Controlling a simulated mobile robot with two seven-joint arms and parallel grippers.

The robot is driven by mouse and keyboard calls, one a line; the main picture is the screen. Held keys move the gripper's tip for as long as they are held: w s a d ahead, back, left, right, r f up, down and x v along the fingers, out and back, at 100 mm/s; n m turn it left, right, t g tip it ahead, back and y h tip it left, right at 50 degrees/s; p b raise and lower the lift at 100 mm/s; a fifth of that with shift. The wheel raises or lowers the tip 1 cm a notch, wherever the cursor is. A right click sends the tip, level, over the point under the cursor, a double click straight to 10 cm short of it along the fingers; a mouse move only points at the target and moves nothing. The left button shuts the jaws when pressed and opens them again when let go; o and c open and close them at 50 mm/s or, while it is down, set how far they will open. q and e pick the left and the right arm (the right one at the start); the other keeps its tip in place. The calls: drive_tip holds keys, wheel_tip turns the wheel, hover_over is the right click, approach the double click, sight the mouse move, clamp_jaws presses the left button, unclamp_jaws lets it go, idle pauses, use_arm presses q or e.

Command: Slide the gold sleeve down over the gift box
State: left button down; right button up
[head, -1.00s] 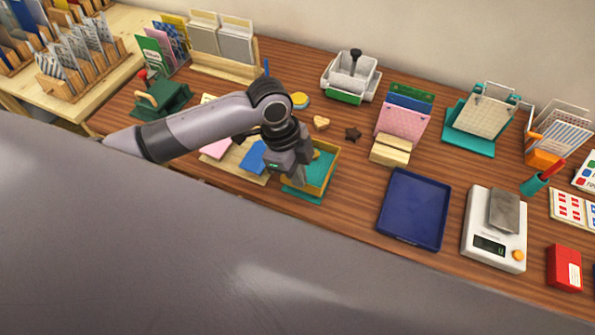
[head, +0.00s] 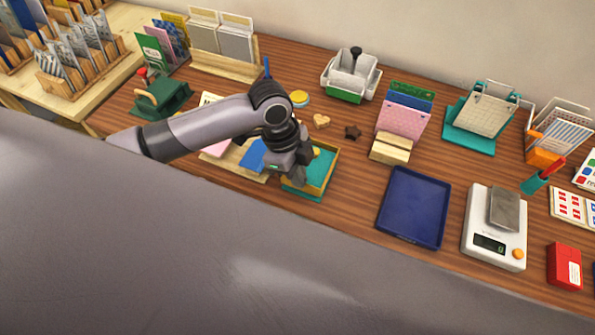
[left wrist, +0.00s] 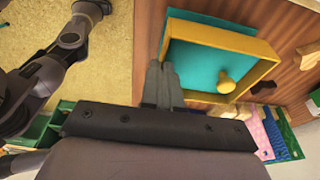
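The gold sleeve (head: 333,164) is an open rectangular frame on the wooden table, right of my left gripper in the head view. Teal shows inside it and around its near edge; I take the inner teal (head: 321,168) for the gift box. The left wrist view shows the sleeve (left wrist: 262,44) around the teal face (left wrist: 200,63), with a rounded yellow knob inside. My left gripper (head: 298,182) is low at the sleeve's left side. Its fingers (left wrist: 159,66) are close together at the left wall; I cannot tell whether the wall is between them. My right gripper is not in view.
A blue tray (head: 414,207) and a white scale (head: 480,229) stand to the right. A wooden block (head: 389,149) holds upright cards. A wooden heart (head: 321,121) and dark star (head: 353,132) lie behind the sleeve. Bare table lies between sleeve and tray.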

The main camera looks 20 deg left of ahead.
use_arm(q)
drive_tip(key=shift+f, duration=0.1)
idle(0.3)
drive_tip(key=c, duration=1.3)
unclamp_jaws()
drive_tip(key=shift+d+r+v, duration=0.1)
drive_tip(key=shift+d+v, duration=0.15)
drive_tip(key=shift+v, duration=0.9)
drive_tip(key=shift+d+r+v, duration=0.1)
drive_tip(key=shift+d+v, duration=0.2)
drive_tip(key=shift+v, duration=0.8)
drive_tip(key=shift+d+v, duration=0.25)
drive_tip(key=shift+v, duration=0.9)
